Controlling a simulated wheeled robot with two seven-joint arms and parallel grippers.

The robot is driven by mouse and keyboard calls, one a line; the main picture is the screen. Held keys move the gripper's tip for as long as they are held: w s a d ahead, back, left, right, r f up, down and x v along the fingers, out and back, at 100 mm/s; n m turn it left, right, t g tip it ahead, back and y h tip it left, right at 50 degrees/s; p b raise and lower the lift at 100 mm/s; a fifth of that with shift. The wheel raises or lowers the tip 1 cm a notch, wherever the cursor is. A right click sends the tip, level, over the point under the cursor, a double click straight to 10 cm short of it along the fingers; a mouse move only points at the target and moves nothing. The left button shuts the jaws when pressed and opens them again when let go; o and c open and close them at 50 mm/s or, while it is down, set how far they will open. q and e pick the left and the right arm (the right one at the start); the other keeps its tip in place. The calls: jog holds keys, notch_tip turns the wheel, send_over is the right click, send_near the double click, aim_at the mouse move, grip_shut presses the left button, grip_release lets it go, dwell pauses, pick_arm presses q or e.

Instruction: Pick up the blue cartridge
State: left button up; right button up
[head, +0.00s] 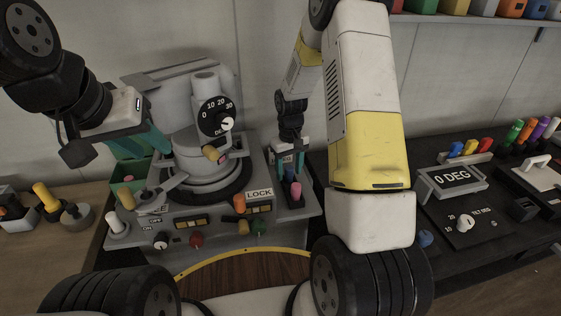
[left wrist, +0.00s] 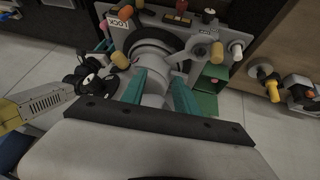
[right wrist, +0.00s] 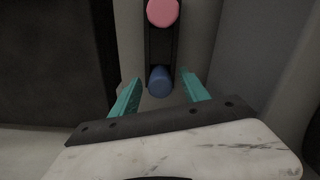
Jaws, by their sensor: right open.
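The blue cartridge (right wrist: 160,82) stands in a dark narrow holder in the right wrist view. A pink-topped cartridge (right wrist: 162,12) is in line with it, and also shows in the head view (head: 296,191). My right gripper (head: 290,160) points down at this holder, its teal fingers (right wrist: 161,92) open on either side of the blue cartridge, with visible gaps. In the head view the gripper largely hides the blue cartridge. My left gripper (head: 150,142) is open beside the grey dial machine (head: 205,160); its teal fingers (left wrist: 160,92) hold nothing visible.
A green bin (head: 128,172) stands at left. A display reading 0 DEG (head: 452,179) and a rack of coloured cartridges (head: 466,150) are on the dark right bench.

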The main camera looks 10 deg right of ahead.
grip_shut()
jog(key=shift+r, duration=0.15)
